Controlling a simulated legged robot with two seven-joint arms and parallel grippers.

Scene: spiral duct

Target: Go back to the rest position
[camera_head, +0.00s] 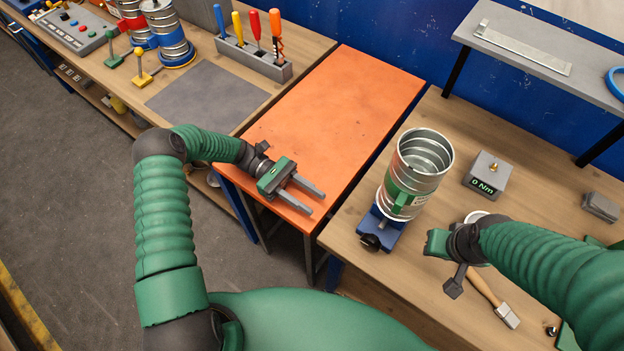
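My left gripper (315,203) hangs over the front part of the orange table (345,100). Its two grey fingers are apart with nothing between them. My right arm reaches in from the right over the wooden bench, and my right gripper (437,244) is seen from behind. Its fingers do not show clearly, so I cannot tell whether it is open. The spiral duct (425,152), a silver metal cylinder with a green band, stands slightly tilted in a blue holder (381,228). It is left of and beyond the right gripper, with a visible gap between them.
A grey box reading "0 Nm" (487,175) and a brush (495,300) are on the right bench. A raised grey shelf (540,50) stands behind. The left bench holds a screwdriver rack (240,58), a grey mat (205,100) and a button panel (72,28).

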